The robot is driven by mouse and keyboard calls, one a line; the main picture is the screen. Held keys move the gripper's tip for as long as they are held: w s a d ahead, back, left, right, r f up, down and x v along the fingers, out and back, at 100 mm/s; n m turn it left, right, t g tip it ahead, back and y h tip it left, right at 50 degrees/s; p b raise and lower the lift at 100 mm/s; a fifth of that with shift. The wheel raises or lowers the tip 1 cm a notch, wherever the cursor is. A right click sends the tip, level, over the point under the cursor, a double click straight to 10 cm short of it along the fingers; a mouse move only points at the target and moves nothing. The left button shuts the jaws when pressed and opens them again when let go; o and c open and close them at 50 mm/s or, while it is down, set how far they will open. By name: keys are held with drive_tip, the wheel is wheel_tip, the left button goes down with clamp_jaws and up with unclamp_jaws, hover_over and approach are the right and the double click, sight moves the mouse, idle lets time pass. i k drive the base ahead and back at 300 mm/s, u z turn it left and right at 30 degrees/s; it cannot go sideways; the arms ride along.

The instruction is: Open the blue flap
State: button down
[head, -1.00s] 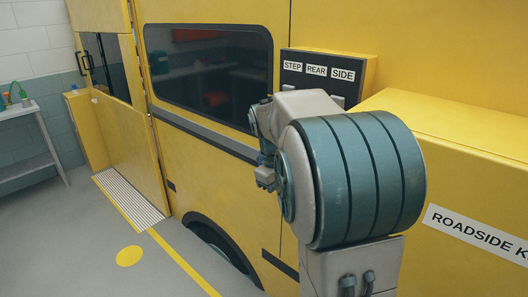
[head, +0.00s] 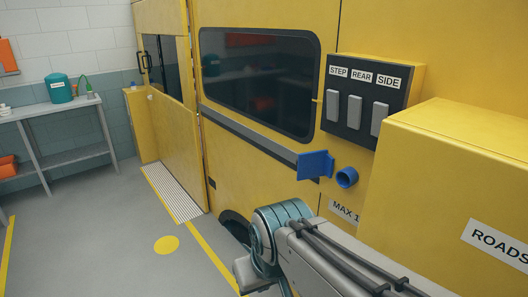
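The blue flap (head: 315,164) is on the side of the yellow vehicle, below the right end of the dark window. It is swung out to the left of a round blue port (head: 347,178), whose mouth shows uncovered. My arm reaches in from the lower right to a teal joint below the flap, with a visible space between them in the picture. My gripper is not in view. No part of my arm in view appears to touch the flap.
A switch panel (head: 365,105) labelled STEP, REAR and SIDE is above the port. A yellow box (head: 465,165) juts out at the right. A grey ribbed step (head: 172,192) lies by the door. A grey bench (head: 62,108) stands far left. The left floor is mostly clear.

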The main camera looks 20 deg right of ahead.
sight(316, 164)
drive_tip(key=u, duration=0.45)
drive_tip(key=i, duration=1.5)
drive_tip(key=z, duration=1.25)
